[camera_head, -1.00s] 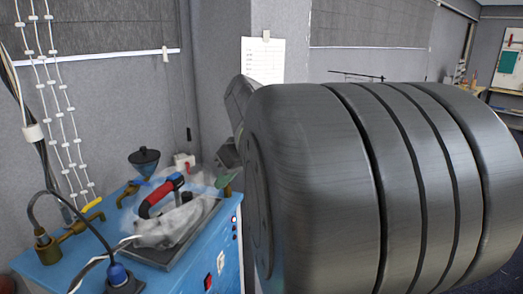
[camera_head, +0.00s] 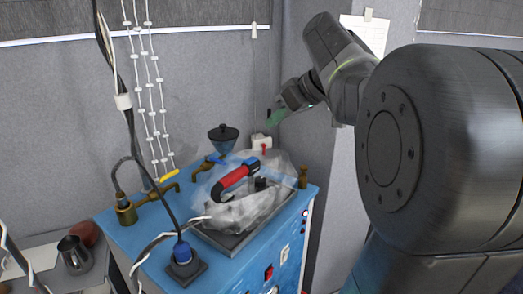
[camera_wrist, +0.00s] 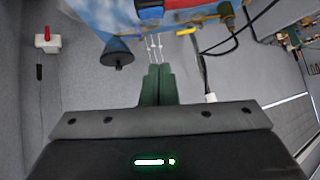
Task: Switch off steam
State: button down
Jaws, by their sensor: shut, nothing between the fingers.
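A blue steam station (camera_head: 137,238) stands against the grey wall. An iron with a red and black handle (camera_head: 236,180) rests on its top under clear plastic and wisps of steam. Brass valves on top have a yellow handle (camera_head: 169,175) and a blue handle (camera_head: 214,159). Red and pale switches (camera_head: 269,272) sit on the front panel. My gripper (camera_head: 275,118) is in the air above the back of the station, apart from everything, with its green fingers shut and empty. In the wrist view its fingers (camera_wrist: 157,72) are together, and the yellow handle (camera_wrist: 186,31) shows beyond them.
A black funnel (camera_head: 222,138) stands at the station's back. A white box with a red lever (camera_head: 261,143) is near the wall; it also shows in the wrist view (camera_wrist: 47,38). A black hose (camera_head: 152,165) and cables hang at left. A metal jug (camera_head: 74,255) stands lower left.

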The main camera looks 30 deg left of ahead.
jog(key=p, duration=0.2)
send_over(253, 164)
jog(key=f, duration=0.6)
jog(key=shift+w+f, duration=0.1)
jog(key=shift+w, duration=0.1)
notch_tip(253, 164, down, 2)
jog(key=shift+s+d+f, duration=0.1)
jog(key=shift+f, duration=0.15)
jog(key=shift+s+f, duration=0.1)
jog(key=shift+f, duration=0.55)
jog(key=shift+f, duration=0.1)
